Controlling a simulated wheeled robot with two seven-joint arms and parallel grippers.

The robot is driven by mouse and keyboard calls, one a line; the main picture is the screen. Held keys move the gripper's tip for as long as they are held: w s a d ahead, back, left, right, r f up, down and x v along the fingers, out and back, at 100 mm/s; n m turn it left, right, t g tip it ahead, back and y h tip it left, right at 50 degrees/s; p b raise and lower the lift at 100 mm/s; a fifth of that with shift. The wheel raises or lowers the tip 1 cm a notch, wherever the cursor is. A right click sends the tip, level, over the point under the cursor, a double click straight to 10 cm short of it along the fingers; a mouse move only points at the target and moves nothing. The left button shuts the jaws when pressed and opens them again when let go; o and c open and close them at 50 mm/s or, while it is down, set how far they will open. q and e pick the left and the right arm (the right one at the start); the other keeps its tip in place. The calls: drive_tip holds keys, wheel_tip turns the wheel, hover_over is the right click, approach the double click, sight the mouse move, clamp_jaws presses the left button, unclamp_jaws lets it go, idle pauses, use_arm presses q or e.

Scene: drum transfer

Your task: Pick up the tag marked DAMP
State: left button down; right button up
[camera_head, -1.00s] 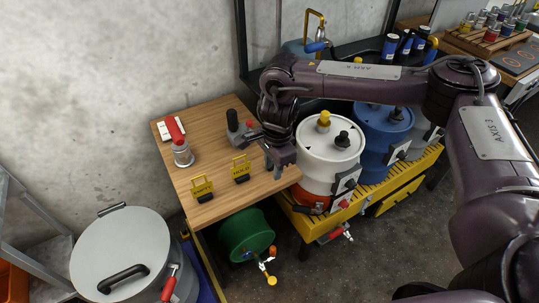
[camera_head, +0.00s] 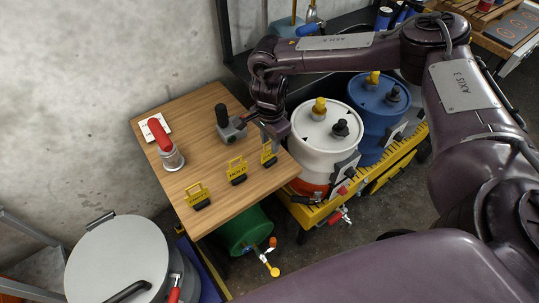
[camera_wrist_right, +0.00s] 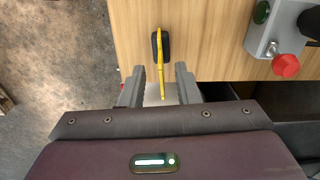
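Three yellow tags on black bases stand in a slanting row on the wooden table. The right-hand tag (camera_head: 268,156) is closest to my right gripper (camera_head: 271,137); its lettering is not readable here. The middle tag (camera_head: 236,172) appears to read HOLD. The lettering on the left-hand tag (camera_head: 197,196) is unclear. In the right wrist view, one yellow tag (camera_wrist_right: 159,62) is edge-on between the two spread fingers of my right gripper (camera_wrist_right: 158,77). A gap shows on each side of it, so the gripper is open around it. My left gripper is out of view.
The wooden table (camera_head: 225,205) also holds a red-handled metal piece (camera_head: 169,152) and a grey box with a black handle (camera_head: 230,129). A white drum (camera_head: 318,145) and a blue drum (camera_head: 368,108) stand right of the table. A grey lidded drum (camera_head: 112,260) is at lower left.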

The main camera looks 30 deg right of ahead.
drive_tip(key=shift+f, duration=1.05)
clamp_jaws()
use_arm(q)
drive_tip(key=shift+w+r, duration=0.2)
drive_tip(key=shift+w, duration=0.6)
use_arm(e)
drive_tip(key=shift+w, duration=0.1)
